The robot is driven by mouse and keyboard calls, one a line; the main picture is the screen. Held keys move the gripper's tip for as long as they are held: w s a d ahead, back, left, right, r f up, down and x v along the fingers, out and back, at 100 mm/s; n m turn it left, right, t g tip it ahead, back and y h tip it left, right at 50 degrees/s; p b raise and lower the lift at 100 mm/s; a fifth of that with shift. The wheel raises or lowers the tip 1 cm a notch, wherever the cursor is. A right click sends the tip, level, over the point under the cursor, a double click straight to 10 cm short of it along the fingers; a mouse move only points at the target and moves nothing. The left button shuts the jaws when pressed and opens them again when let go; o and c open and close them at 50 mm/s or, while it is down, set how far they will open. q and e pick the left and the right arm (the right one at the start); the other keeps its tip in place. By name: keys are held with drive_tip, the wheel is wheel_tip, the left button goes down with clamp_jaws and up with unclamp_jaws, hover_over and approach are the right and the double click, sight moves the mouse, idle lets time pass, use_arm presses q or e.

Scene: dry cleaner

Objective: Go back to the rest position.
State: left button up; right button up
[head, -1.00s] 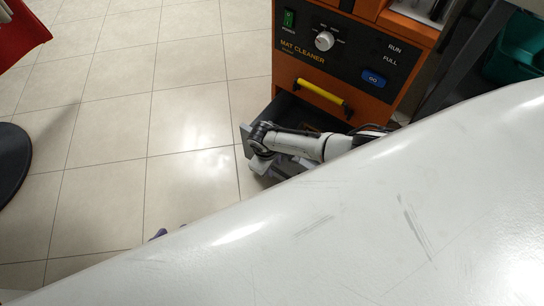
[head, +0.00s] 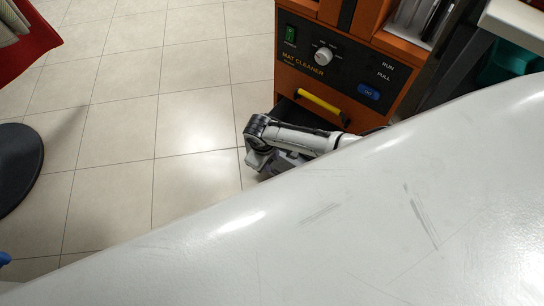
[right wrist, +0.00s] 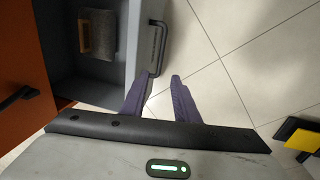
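In the head view my right arm reaches in beside the orange mat cleaner, with its wrist near the open drawer; its fingers are mostly hidden there. In the right wrist view my right gripper (right wrist: 160,80) shows two purple fingers with a gap between the tips and nothing held. The fingers are just outside the corner of the grey drawer (right wrist: 118,90), close to its dark handle (right wrist: 155,47); I cannot tell whether they touch it. My left gripper is not visible in the head view.
The mat cleaner (head: 310,75) has a yellow handle (head: 320,102). A grey roll with a wooden part (right wrist: 100,35) lies in the drawer. A round black base (head: 15,165) and a red thing (head: 30,45) are at the left. Open tiled floor (head: 125,130) lies between.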

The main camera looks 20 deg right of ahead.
drive_tip(key=shift+r, duration=0.15)
idle(0.4)
